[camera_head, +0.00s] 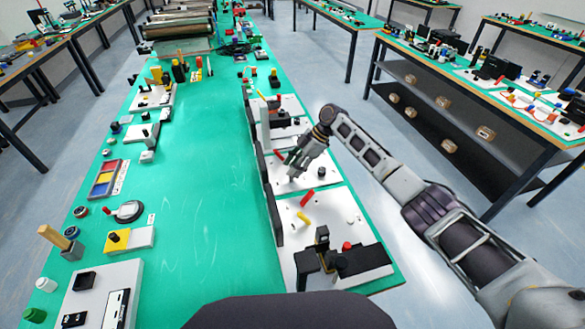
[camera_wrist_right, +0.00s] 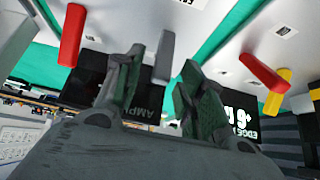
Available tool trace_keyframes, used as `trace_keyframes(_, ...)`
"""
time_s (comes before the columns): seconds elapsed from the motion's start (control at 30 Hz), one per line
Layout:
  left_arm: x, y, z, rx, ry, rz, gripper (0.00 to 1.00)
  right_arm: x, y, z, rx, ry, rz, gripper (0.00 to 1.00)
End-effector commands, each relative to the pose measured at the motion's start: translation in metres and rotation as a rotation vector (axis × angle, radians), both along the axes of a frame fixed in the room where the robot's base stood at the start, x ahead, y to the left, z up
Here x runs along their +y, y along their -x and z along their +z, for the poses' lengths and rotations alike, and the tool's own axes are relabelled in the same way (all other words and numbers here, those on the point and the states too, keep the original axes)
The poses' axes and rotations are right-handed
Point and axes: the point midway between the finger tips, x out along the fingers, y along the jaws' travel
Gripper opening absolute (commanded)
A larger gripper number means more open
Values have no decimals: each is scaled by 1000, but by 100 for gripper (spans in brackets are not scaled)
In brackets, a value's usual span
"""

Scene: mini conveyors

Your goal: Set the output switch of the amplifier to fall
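The amplifier is a white panel (camera_head: 312,178) in the middle of the row on the bench's right side. Its black name plate, partly reading "AMP", shows in the wrist view (camera_wrist_right: 150,112), partly hidden by my fingers. A red lever (camera_wrist_right: 72,36) and a grey lever (camera_wrist_right: 165,57) stand on it; a dark knob (camera_head: 322,171) is near its right edge. My right gripper (camera_head: 292,168) is over the panel with its fingers apart. In the wrist view (camera_wrist_right: 165,90) the grey lever shows in the gap between the fingertips; contact cannot be told. My left gripper is not in view.
The nearer white panel (camera_head: 342,207) carries a red lever (camera_head: 307,197), a yellow lever (camera_head: 303,219) and black blocks. Another panel with dark parts (camera_head: 287,107) lies beyond the amplifier. The green bench middle (camera_head: 205,200) is clear; parts line its left side.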

Motion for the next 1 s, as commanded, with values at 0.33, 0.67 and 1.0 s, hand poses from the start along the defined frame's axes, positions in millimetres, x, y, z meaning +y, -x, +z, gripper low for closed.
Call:
trace_keyframes(0.33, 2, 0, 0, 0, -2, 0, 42, -27, -6, 38, -2, 0, -1, 39)
trace_keyframes(0.67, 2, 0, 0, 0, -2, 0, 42, -53, -11, 75, -1, 0, -2, 39)
trace_keyframes(1.0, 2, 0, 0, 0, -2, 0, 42, -63, -13, 90, -1, 0, -1, 39)
